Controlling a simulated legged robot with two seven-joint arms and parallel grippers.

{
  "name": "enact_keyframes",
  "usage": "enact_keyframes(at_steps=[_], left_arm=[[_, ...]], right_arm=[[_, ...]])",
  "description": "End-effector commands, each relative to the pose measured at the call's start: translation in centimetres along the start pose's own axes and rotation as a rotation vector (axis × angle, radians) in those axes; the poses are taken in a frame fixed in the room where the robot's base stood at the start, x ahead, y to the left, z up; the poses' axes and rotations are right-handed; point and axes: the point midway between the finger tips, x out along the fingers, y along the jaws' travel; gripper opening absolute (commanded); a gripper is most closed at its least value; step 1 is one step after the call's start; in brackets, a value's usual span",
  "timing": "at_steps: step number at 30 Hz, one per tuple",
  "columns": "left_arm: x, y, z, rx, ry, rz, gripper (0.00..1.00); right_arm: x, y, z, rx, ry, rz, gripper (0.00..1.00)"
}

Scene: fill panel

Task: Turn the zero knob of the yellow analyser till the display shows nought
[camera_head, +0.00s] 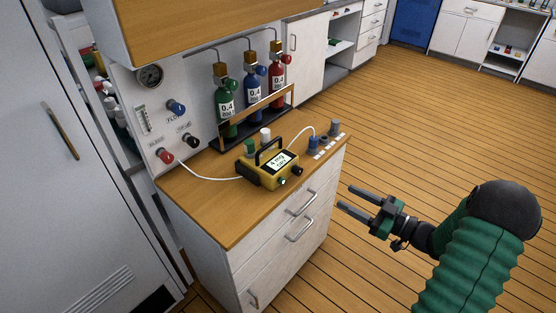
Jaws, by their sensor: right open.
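The yellow analyser (247,177) stands upright on the wooden counter top, with a black carry handle on top. Its lit display (280,163) shows a figure that looks like a 4 with smaller text, too small to read surely. A dark knob (297,170) sticks out at its right front, and a small green part (282,183) sits lower on the front. I cannot read which is marked zero. My right gripper (345,197) is open and empty, out in front of the drawers, right of the analyser and apart from it. My left gripper is not in view.
A white tube joins the analyser to the wall panel (150,90) with its knobs and gauge. Green, blue and red bottles (254,97) stand behind a wooden rail. Small fittings (313,142) sit right of the analyser. Drawer handles (301,203) jut out. The floor at right is clear.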

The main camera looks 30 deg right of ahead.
Motion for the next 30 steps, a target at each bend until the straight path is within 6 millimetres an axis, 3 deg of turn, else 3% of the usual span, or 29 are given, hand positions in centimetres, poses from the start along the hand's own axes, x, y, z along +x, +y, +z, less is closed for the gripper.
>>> enact_keyframes(at_steps=[4, 9, 14, 17, 30], left_arm=[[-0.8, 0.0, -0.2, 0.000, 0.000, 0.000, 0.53], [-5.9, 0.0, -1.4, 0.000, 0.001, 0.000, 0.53], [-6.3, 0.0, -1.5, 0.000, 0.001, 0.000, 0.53], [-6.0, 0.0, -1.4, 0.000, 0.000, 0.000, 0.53], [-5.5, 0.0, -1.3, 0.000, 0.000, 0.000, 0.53]], right_arm=[[0.0, 0.1, -0.4, 0.003, 0.002, 0.000, 0.47], [-0.2, 0.4, -1.2, 0.015, 0.016, -0.008, 0.47], [0.2, 0.2, 0.0, 0.009, 0.021, -0.010, 0.47], [1.7, 0.1, 0.2, 0.008, 0.022, -0.011, 0.47], [12.8, 0.0, 0.0, 0.008, 0.023, -0.012, 0.47]])
